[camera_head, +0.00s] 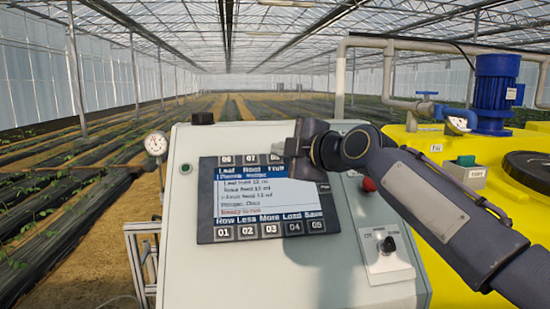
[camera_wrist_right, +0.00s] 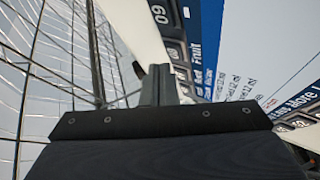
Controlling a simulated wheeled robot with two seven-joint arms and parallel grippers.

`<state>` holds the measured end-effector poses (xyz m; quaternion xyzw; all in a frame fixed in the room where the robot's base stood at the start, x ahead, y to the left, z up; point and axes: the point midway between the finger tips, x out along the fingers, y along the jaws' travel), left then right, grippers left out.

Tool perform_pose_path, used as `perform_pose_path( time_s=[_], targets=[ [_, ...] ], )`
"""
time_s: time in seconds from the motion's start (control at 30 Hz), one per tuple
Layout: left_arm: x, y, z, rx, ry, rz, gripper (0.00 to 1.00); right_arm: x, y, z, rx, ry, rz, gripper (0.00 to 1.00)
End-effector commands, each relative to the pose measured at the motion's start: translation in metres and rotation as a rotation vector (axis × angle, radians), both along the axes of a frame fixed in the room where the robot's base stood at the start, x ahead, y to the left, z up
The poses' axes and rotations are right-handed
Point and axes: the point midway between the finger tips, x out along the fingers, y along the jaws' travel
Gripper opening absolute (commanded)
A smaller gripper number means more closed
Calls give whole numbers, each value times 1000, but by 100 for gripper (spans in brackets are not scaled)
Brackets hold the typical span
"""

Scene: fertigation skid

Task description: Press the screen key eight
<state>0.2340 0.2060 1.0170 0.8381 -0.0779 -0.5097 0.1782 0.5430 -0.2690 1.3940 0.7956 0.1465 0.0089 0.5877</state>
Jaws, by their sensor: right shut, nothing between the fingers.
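The controller's screen (camera_head: 260,195) is set in a pale console, with numbered keys along its top and bottom edges. In the head view, keys 06 and 07 are clear in the top row. The third key, 08 (camera_head: 275,159), is partly covered by my right gripper (camera_head: 293,148). My right gripper is shut and empty, with its fingers at the screen's top edge beside that key. In the right wrist view its fingertips (camera_wrist_right: 158,75) are close to the top row of keys; I cannot tell whether they touch. My left gripper is not in view.
A red button (camera_head: 368,184) and a panel with a black knob (camera_head: 388,244) are right of the screen. A green button (camera_head: 185,169) and a pressure gauge (camera_head: 156,144) are to its left. Yellow tanks and a blue pump (camera_head: 495,92) stand at the right.

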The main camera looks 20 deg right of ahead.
Motion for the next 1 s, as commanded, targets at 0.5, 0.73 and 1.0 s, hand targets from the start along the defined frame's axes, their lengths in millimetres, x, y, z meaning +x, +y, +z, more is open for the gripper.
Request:
perform_pose_path(
  time_s=[0.5, 0.73, 1.0],
  targets=[
    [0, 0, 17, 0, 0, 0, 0, -24, 6, 30, 0, -2, 0, 0],
    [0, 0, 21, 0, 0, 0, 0, -33, 8, 38, 1, 0, 0, 0],
    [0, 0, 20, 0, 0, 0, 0, -32, 8, 37, 0, 0, 0, 0]
  ],
)
